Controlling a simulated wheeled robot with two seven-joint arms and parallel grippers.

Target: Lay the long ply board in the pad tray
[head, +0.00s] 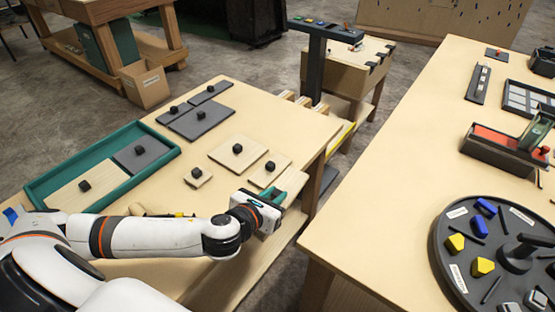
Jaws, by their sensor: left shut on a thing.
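The teal tray (57,173) lies at the left of the near table. It holds a pale ply board with a black knob (90,197) and a grey board (151,162). My left gripper (274,199) is at the table's right edge, shut on a pale ply piece (293,181) that is mostly hidden by the gripper; its full length cannot be told. Beside it on the table is a small ply board with a knob (263,179). My right gripper is not in view.
A square ply board (231,159), a small ply block (194,183) and several grey boards (190,125) lie on the table. A dark post (317,75) stands behind the table's far right corner. A second table (400,190) at right holds a round dark turntable (450,215).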

